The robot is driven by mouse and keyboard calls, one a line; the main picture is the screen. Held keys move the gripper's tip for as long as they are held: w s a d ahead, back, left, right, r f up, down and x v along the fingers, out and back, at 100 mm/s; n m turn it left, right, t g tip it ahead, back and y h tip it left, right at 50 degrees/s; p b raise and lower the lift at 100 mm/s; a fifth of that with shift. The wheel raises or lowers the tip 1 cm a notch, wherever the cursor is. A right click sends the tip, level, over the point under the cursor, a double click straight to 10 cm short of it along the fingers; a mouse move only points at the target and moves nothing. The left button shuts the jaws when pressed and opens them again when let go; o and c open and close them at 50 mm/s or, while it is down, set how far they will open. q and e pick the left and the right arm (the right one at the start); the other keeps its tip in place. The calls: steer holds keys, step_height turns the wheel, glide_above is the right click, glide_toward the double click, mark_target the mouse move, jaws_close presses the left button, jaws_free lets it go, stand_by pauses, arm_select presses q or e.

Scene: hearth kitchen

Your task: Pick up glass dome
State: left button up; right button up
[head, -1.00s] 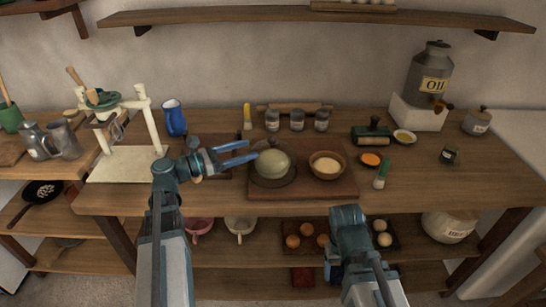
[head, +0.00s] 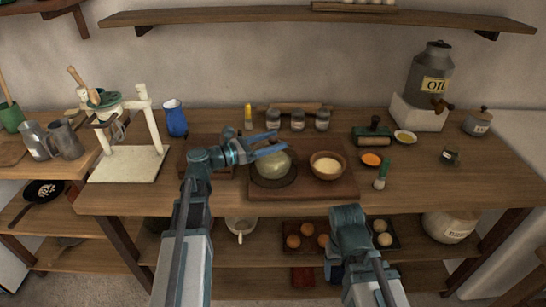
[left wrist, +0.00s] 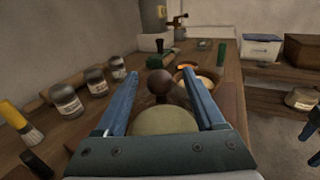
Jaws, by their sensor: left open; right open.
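The glass dome (head: 273,165) is clear, with a pale round dough showing through it, and sits on a dark round plate on the wooden board. In the left wrist view its brown ball knob (left wrist: 160,82) stands between my fingers, with the pale dough below. My left gripper (head: 277,145) is open over the dome's upper part, one finger on each side of the knob in the wrist view. I cannot tell whether they touch. My right gripper (left wrist: 314,145) is open and low at the right edge of the wrist view, away from the dome.
A bowl (head: 327,165) stands close right of the dome on the same board (head: 313,187). Several labelled jars (head: 298,120) and a rolling pin are behind. A white stand (head: 130,160) is at left. An orange dish (head: 371,159) and a brush lie right.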

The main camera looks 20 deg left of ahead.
arm_select(q)
jaws_close()
stand_by(0.3)
stand_by(1.1)
